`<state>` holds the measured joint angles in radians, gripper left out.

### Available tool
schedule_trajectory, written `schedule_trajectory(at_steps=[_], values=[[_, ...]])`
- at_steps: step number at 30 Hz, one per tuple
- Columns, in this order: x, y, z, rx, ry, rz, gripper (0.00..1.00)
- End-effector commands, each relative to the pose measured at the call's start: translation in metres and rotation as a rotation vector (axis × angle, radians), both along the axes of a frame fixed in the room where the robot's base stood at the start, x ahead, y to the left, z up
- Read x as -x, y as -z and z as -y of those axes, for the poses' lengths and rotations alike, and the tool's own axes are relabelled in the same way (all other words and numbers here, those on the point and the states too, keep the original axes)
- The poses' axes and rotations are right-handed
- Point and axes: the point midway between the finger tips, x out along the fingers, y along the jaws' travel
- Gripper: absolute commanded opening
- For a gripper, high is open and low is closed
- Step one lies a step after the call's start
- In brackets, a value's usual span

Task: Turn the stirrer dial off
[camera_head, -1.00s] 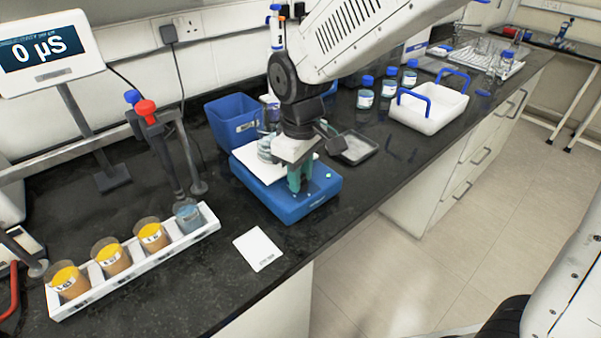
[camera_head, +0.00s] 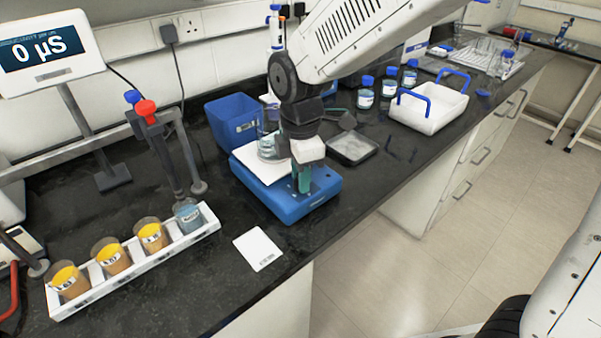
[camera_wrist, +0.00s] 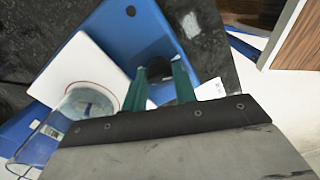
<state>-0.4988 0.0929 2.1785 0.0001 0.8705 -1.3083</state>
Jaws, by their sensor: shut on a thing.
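The blue stirrer (camera_head: 285,207) stands on the dark bench with a white top plate (camera_head: 258,167). A glass beaker (camera_head: 268,145) stands on the plate; it also shows in the wrist view (camera_wrist: 88,105). My gripper (camera_head: 304,187) points down at the front right of the stirrer. In the wrist view its green fingers (camera_wrist: 160,78) are around the dark stirrer dial (camera_wrist: 158,68) on the blue housing. The gripper is shut on the dial. The fingers hide part of the dial, and its setting cannot be read.
A rack with several labelled beakers (camera_head: 205,228) stands at the left. A blue bin (camera_head: 233,122) is behind the stirrer and a grey tray (camera_head: 352,148) to its right. A white card (camera_head: 258,248) lies near the bench's front edge.

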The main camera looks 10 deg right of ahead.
Motion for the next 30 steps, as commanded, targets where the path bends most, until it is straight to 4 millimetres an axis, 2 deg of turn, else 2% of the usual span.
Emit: schedule_trajectory(at_steps=[6, 15, 30], values=[[-0.0007, -0.0006, 0.0002, 0.000, -0.170, 0.002, 0.05], [-0.0008, -0.0007, 0.0002, 0.000, -0.321, 0.002, 0.05], [-0.0009, -0.0007, 0.0002, 0.000, -0.374, 0.002, 0.05]])
